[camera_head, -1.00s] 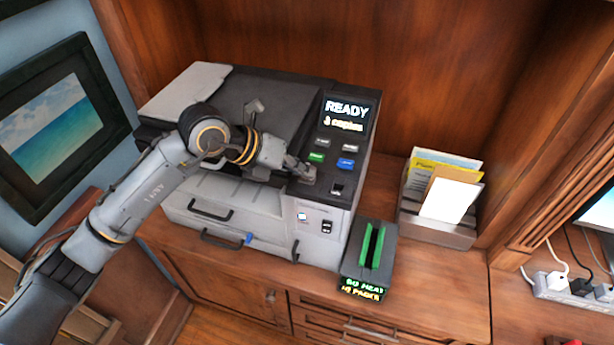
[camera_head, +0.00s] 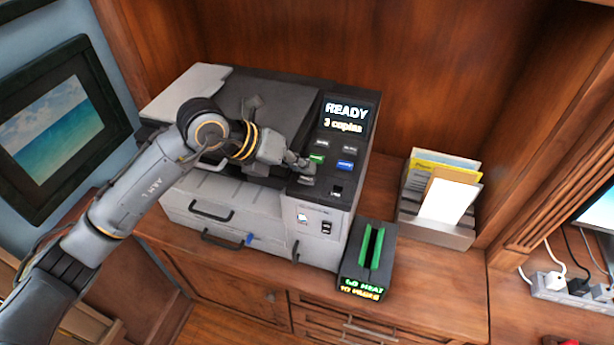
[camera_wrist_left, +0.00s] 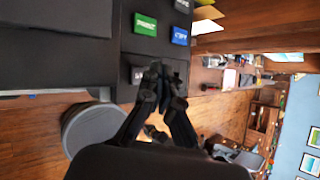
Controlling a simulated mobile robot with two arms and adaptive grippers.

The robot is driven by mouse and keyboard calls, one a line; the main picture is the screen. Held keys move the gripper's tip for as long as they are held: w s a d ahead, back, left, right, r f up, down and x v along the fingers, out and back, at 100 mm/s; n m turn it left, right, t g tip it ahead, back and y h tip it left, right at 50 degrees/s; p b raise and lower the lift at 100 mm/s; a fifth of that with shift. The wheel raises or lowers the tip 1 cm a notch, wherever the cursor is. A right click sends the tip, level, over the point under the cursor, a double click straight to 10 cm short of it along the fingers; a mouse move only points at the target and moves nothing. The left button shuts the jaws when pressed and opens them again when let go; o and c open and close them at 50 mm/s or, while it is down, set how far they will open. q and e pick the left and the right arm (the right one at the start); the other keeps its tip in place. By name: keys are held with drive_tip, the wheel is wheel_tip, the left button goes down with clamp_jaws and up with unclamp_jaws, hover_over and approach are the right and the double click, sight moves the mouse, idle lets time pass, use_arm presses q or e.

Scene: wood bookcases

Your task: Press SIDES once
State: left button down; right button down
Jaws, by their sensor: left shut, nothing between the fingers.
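The copier (camera_head: 330,185) stands on the wood counter, with a dark panel of buttons at its right side. Its screen (camera_head: 346,113) reads READY and 3 copies. A green button (camera_head: 316,159) and a blue button (camera_head: 345,166) sit mid-panel, with two grey ones above. A dark grey button (camera_head: 307,180) sits below the green one; I cannot read its label. In the left wrist view this grey button (camera_wrist_left: 137,75) is partly behind the fingers. My left gripper (camera_head: 301,166) is shut and empty, just over that button; I cannot tell whether they touch. My right gripper is out of view.
A small dark box with green slots (camera_head: 372,246) stands at the copier's front right. A paper holder (camera_head: 436,229) stands further right. A power strip (camera_head: 570,292) lies at the right edge. A framed picture (camera_head: 57,125) hangs on the left.

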sight(303, 180)
use_arm(q)
drive_tip(key=shift+r+p, duration=1.3)
drive_tip(key=shift+r, duration=1.2)
